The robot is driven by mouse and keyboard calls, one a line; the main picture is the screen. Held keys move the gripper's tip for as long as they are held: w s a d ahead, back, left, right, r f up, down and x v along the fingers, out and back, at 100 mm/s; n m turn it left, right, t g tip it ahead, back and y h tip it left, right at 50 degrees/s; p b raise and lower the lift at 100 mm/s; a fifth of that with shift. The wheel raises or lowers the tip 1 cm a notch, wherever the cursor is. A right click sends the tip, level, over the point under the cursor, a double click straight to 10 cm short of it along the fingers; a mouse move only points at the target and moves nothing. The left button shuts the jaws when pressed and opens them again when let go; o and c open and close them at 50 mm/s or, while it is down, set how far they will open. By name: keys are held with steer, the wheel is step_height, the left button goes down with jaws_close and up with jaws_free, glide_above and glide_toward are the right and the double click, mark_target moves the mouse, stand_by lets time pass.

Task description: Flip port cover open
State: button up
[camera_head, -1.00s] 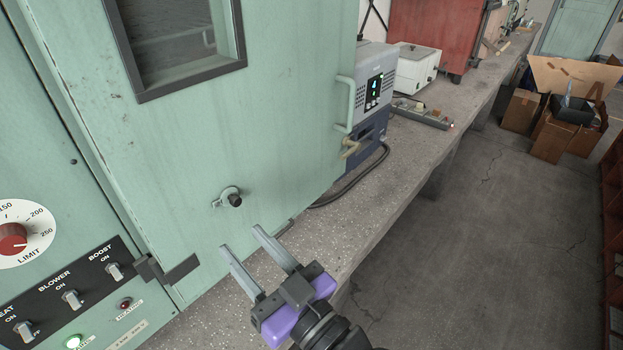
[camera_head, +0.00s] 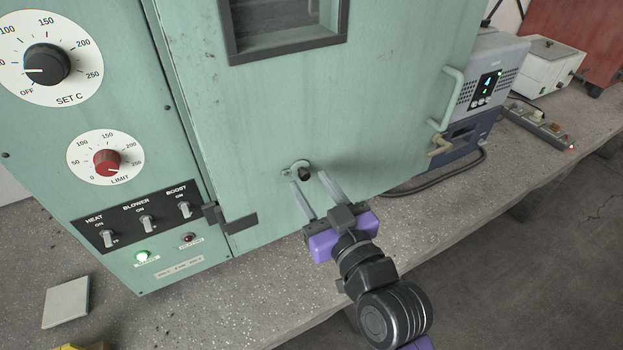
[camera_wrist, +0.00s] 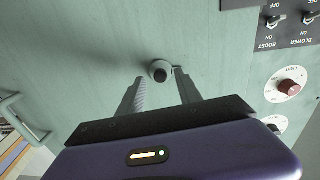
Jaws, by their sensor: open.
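The port cover (camera_head: 303,172) is a small round dark piece on a pale ring with a small tab, low on the green oven door (camera_head: 380,110). In the wrist view the port cover (camera_wrist: 160,72) shows as a pale ring with a dark centre, just beyond the fingertips and roughly between them. My gripper (camera_head: 309,180) is open and empty, its two grey fingers pointing at the door on either side of the port. In the wrist view my gripper (camera_wrist: 157,78) is also open. I cannot tell whether the fingertips touch the door.
The control panel (camera_head: 140,222) with knobs and switches is left of the door. A grey power supply (camera_head: 490,85) stands behind on the concrete bench (camera_head: 290,290).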

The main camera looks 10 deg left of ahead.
steer(key=shift+w+a, duration=0.35)
steer(key=shift+w, duration=0.15)
jaws_close()
steer(key=shift+f+n+b, duration=0.1)
steer(key=shift+n+b, duration=0.2)
steer(key=shift+b, duration=0.1)
steer(key=shift+n+b, duration=0.7)
steer(key=shift+b, duration=0.3)
steer(key=shift+r+n+b, duration=0.45)
steer(key=shift+r+n, duration=0.05)
steer(key=shift+n, duration=0.2)
